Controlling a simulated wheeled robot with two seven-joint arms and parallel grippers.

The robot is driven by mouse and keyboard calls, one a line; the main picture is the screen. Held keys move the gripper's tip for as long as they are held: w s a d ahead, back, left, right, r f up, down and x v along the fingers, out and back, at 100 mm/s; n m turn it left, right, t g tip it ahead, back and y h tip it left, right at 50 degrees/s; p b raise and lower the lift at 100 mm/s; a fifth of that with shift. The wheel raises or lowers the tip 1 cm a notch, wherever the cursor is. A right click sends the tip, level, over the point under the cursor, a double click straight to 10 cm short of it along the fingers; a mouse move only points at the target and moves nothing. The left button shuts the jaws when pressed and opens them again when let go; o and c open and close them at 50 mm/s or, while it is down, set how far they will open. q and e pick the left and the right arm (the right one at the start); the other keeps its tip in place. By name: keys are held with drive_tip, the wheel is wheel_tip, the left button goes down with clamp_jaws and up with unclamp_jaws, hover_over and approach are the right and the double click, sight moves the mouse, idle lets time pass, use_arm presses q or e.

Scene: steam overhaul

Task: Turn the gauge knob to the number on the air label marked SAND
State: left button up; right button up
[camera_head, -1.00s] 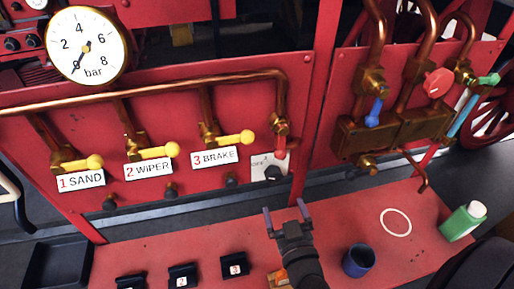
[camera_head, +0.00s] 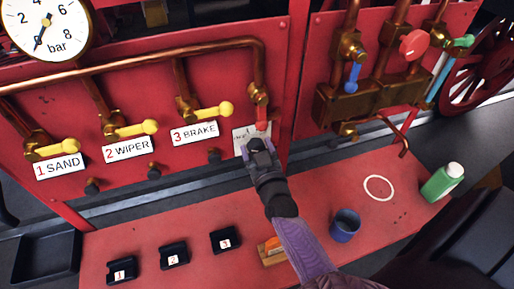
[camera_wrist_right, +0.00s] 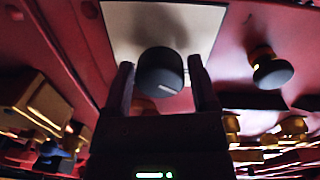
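The SAND label (camera_head: 59,166) is white with a red 1, below the left yellow lever on the red panel. The gauge knob is a black round knob (camera_wrist_right: 160,72) on a pale plate (camera_wrist_right: 120,25) in the right wrist view. In the head view my gripper mostly covers the knob, and the plate (camera_head: 240,137) shows beside it. My right gripper (camera_wrist_right: 160,82) is open, with one finger on each side of the knob; I cannot tell whether they touch it. The pressure gauge (camera_head: 45,25) has its needle near 0. My left gripper is not in view.
WIPER (camera_head: 128,146) and BRAKE (camera_head: 195,132) labels sit right of SAND. A red lever (camera_head: 262,118) is just above the knob plate. The red shelf (camera_head: 330,185) holds a blue cup (camera_head: 345,226), a green bottle (camera_head: 442,182) and several black numbered holders (camera_head: 173,255).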

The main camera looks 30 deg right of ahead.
drive_tip(key=c, duration=0.9)
drive_tip(key=m, duration=0.3)
drive_tip(key=shift+p, duration=0.4)
drive_tip(key=shift+m, duration=2.4)
drive_tip(key=o, duration=1.3)
drive_tip(key=p+v, duration=0.1)
drive_tip(key=v, duration=0.9)
drive_tip(key=shift+d+r, duration=0.1)
drive_tip(key=shift+r, duration=0.05)
